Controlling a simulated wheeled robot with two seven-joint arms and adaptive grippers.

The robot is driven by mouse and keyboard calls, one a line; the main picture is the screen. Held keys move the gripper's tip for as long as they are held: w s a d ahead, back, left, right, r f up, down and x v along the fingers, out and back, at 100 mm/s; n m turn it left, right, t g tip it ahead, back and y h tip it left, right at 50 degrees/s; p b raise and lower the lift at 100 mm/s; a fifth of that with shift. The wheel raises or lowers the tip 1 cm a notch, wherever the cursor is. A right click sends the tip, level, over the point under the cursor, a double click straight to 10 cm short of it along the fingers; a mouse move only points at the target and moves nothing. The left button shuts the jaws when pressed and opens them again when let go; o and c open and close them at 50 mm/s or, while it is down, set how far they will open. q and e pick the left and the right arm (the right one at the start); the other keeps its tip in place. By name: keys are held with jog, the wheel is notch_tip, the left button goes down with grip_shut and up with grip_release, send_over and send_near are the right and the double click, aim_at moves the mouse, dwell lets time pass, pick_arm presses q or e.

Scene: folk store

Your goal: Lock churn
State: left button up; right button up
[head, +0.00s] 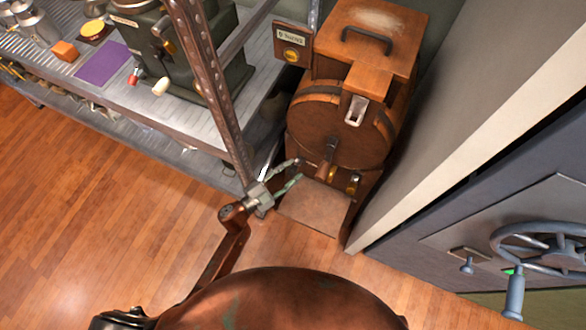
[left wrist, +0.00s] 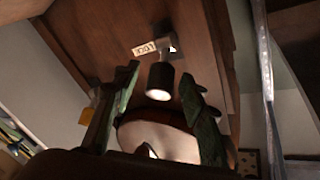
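The churn (head: 340,130) is a brown wooden barrel with dark bands, set in a wooden stand at the upper middle of the head view. A crank handle (head: 326,165) and small knobs (head: 352,184) are on its lower front. My left gripper (head: 298,170) is open just left of that lower front. The left wrist view shows its two green fingers apart with nothing held. Beyond them, roughly in line with the gap, is a dark knob with a pale end (left wrist: 160,80), beside a small label (left wrist: 142,48) reading "LOCK". My right gripper is out of view.
A metal post (head: 212,90) and a shelf unit (head: 130,100) with a green machine (head: 185,45) stand left of the churn. A pale wall edge (head: 450,110) and a grey door with a wheel handle (head: 540,245) are at the right. The wooden floor at left is clear.

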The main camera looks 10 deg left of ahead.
pick_arm(q)
jog(key=shift+w+d, duration=0.2)
jog(key=shift+c, duration=0.6)
grip_shut()
